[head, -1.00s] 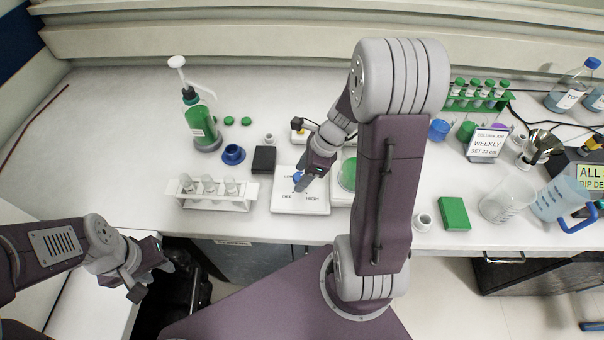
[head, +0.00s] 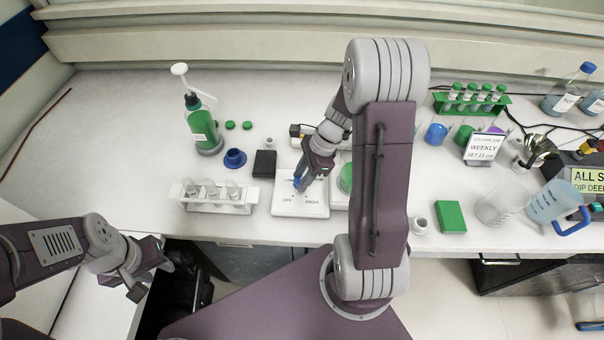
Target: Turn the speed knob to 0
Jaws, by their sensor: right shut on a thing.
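The speed control is a white plate (head: 288,207) on the bench, with "OFF", "LOW" and "HIGH" printed on it. A small blue knob (head: 297,183) stands on it, partly hidden by my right gripper (head: 301,184). That gripper reaches down over the plate and is shut on the knob. The knob's pointer direction cannot be made out. My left gripper (head: 150,274) hangs off the bench's front edge at lower left, away from the plate; its fingers are too unclear to judge.
A white tube rack (head: 218,205) stands just left of the plate, with a black block (head: 264,163) behind it. A green dome (head: 346,178) is close on the right, partly behind my arm. A green block (head: 450,217) and beakers stand further right.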

